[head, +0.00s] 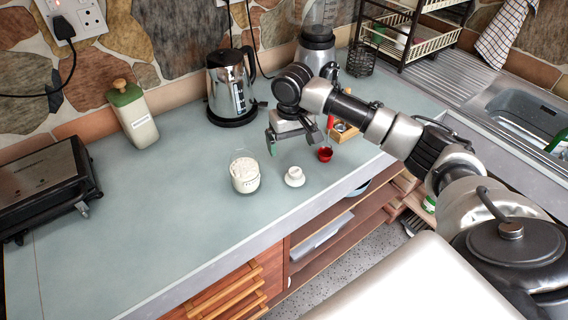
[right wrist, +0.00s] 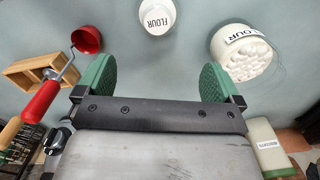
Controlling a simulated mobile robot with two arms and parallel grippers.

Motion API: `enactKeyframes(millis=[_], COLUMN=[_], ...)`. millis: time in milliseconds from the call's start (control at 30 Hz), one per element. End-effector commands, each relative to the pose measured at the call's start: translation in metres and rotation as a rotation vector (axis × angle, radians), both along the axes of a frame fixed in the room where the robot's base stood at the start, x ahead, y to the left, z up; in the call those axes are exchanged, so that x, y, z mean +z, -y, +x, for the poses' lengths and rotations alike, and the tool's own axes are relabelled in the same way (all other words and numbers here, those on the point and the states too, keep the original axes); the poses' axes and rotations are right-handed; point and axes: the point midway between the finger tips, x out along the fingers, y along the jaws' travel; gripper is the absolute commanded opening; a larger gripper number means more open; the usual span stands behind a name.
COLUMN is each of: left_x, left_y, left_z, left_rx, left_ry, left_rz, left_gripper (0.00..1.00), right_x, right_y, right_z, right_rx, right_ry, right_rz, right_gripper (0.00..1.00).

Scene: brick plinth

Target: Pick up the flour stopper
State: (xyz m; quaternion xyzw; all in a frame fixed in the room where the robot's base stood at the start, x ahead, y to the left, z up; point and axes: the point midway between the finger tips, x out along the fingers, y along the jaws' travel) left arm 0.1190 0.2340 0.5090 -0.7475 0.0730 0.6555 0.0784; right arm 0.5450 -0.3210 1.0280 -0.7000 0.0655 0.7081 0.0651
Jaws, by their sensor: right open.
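In the right wrist view the stopper (right wrist: 157,15), marked FLOUR, is at the top centre, beyond and between the fingertips. The open flour jar (right wrist: 240,52), filled with white flour, is at the upper right there. My right gripper (head: 292,142) is above the counter, behind the stopper in the head view. Its green-padded fingers (right wrist: 157,80) are wide apart with nothing between them. My left gripper is not in view.
A red cup (head: 325,155) and a wooden box (head: 344,132) stand right of the stopper; a red-handled crank (right wrist: 42,100) is near the box. A kettle (head: 231,88) and a green-topped container (head: 132,115) stand behind. The counter's front edge is close.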

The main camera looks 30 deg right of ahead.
Motion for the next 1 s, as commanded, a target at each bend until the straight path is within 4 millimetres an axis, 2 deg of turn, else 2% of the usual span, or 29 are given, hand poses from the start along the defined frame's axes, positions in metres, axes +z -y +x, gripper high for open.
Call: enactKeyframes(millis=[67, 200, 300, 367, 467, 633, 733, 833, 1000], left_x=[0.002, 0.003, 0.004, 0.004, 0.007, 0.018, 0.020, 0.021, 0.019], left_y=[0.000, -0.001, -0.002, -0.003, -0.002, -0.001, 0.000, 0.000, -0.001], left_z=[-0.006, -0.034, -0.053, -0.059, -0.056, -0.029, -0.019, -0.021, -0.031], left_rx=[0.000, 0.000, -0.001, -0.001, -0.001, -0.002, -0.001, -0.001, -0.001], left_ry=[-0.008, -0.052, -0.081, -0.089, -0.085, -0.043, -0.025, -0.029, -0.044], left_rz=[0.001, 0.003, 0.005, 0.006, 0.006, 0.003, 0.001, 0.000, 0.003], left_gripper=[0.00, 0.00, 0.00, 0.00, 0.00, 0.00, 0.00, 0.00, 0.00], right_x=[-0.010, -0.033, -0.045, -0.050, -0.056, -0.079, -0.094, -0.102, -0.105], right_y=[0.001, 0.001, 0.000, 0.000, 0.001, 0.003, 0.003, 0.003, 0.003], right_z=[-0.001, -0.001, -0.001, -0.001, -0.001, -0.004, -0.004, -0.004, -0.004], right_rx=[-0.004, -0.001, 0.001, 0.001, 0.000, 0.001, 0.001, 0.002, 0.002], right_ry=[-0.006, -0.006, -0.003, -0.001, -0.002, -0.004, -0.003, -0.001, 0.001], right_rz=[-0.001, 0.000, 0.000, -0.001, -0.001, -0.001, 0.000, -0.001, -0.001], right_gripper=[0.97, 0.97, 0.97, 0.97, 0.97, 0.97, 0.97, 0.97, 0.97])
